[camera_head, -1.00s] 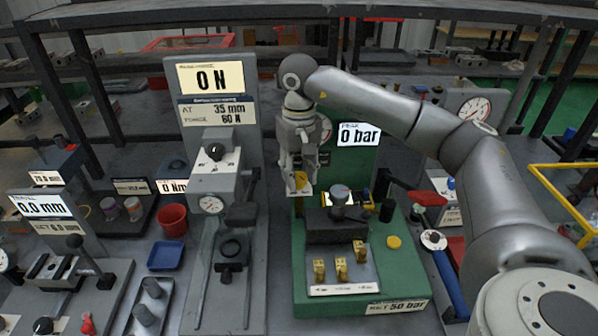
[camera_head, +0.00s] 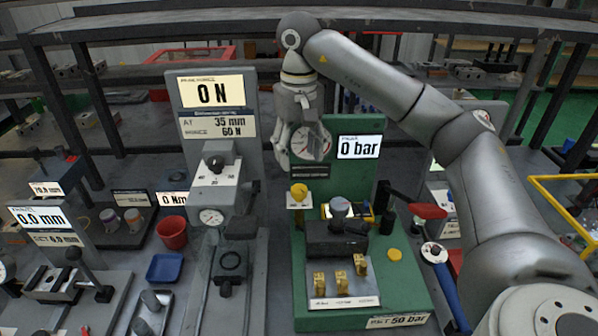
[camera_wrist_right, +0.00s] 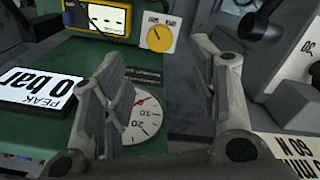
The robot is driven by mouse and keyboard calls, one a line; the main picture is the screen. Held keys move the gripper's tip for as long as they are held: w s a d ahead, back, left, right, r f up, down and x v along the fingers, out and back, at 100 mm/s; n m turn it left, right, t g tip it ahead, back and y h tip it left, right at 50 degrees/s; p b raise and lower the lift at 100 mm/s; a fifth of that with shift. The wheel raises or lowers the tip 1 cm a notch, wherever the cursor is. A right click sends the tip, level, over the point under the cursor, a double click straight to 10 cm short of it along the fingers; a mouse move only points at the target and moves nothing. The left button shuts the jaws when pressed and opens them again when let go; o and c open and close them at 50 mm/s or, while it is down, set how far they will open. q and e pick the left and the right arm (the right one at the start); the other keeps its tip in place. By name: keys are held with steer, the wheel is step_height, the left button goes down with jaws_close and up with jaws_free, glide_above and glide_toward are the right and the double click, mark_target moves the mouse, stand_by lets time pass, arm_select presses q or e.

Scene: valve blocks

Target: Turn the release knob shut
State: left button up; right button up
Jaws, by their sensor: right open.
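The yellow knob (camera_head: 299,193), which I take for the release knob, sits on a white plate at the left edge of the green test stand (camera_head: 400,290). In the right wrist view the round knob (camera_wrist_right: 159,38) shows a dark pointer line on its face, beyond my fingertips. My right gripper (camera_head: 284,152) is above the knob in the head view, clear of it, beside the round gauge. The right wrist view shows its two fingers (camera_wrist_right: 163,72) spread apart with nothing between them. My left gripper is in neither view.
A red-handled lever (camera_head: 427,211) is to the right, and a yellow button (camera_head: 394,254) lies in front. The grey force tester (camera_head: 215,180) stands close on the left.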

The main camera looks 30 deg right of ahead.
steer(key=shift+r, duration=1.45)
